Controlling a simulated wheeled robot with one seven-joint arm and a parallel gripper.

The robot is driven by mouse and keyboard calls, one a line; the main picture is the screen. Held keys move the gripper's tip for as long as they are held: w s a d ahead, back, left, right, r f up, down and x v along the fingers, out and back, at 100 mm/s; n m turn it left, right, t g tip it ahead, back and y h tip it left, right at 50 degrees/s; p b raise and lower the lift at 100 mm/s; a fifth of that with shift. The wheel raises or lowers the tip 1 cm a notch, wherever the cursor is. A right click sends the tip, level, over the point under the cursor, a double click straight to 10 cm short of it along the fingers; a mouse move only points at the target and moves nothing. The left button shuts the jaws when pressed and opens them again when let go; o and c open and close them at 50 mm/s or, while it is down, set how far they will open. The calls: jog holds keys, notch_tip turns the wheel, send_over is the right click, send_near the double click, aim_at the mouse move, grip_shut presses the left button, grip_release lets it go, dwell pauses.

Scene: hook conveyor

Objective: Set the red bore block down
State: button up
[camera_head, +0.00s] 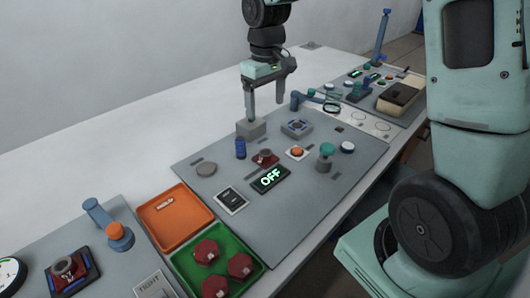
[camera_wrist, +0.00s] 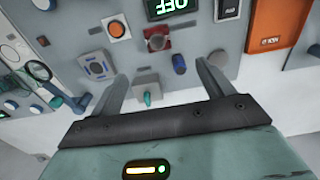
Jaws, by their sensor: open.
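A red bore block (camera_head: 265,158) with a grey round part sits on the grey panel (camera_head: 215,150), left of the orange button; the wrist view shows it too (camera_wrist: 157,39). A similar dark red block with a grey ring (camera_head: 68,268) sits in a dark fixture at the lower left. I cannot tell which one the task means. My gripper (camera_head: 264,108) is open and empty, pointing down over the far side of the panel. In the wrist view its fingers (camera_wrist: 160,72) are spread on either side of a grey block with a teal lever (camera_wrist: 147,92).
Near my gripper stand a blue cylinder (camera_head: 240,148), a grey box with a blue-marked top (camera_head: 297,128) and an orange button (camera_head: 297,152). An OFF display (camera_head: 270,178) lies in front. An orange tray (camera_head: 155,228) and a green tray (camera_head: 188,265) with red parts lie left.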

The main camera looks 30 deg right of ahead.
jog(key=d, duration=0.1)
send_over(266, 152)
jog(key=s, duration=0.1)
jog(key=f, duration=1.1)
jog(key=shift+s+a+f, duration=0.2)
jog(key=shift+a+f, duration=0.05)
jog(key=shift+w+a+f+p, duration=0.15)
jog(key=shift+f+p, duration=0.15)
jog(key=shift+f, duration=1.2)
jog(key=shift+s+a+f+p, duration=0.1)
jog(key=shift+f+p, duration=0.15)
jog(key=shift+f, duration=1.2)
jog(key=shift+c, duration=0.3)
jog(key=c, duration=1.3)
